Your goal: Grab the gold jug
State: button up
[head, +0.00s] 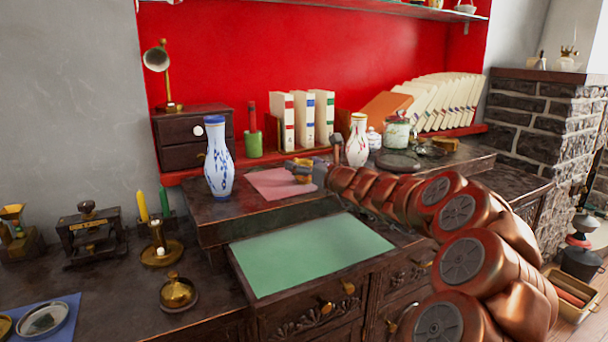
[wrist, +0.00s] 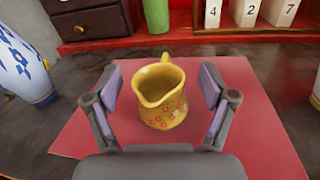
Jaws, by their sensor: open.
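The gold jug (wrist: 161,95) is yellow-gold with small red and white marks on its side and a spout at the top. It stands upright on a pink-red sheet (wrist: 265,135) on the dark desk. My gripper (wrist: 163,92) is open, with one finger on each side of the jug and a visible gap to each. In the head view, my gripper (head: 316,166) reaches over the pink sheet (head: 270,185) from the right. There the jug (head: 299,165) shows only in part, beside the fingers.
A blue and white vase (head: 218,160) stands left of the sheet, and a white and red vase (head: 357,142) stands to the right. A small drawer box (head: 180,155), a green cup (head: 254,145) and white numbered books (head: 300,122) are behind. A green panel (head: 310,255) lies in front.

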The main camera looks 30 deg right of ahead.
jog(key=shift+c, duration=0.3)
jog(key=c, duration=1.4)
jog(key=shift+o, duration=0.2)
jog(key=shift+r, duration=0.1)
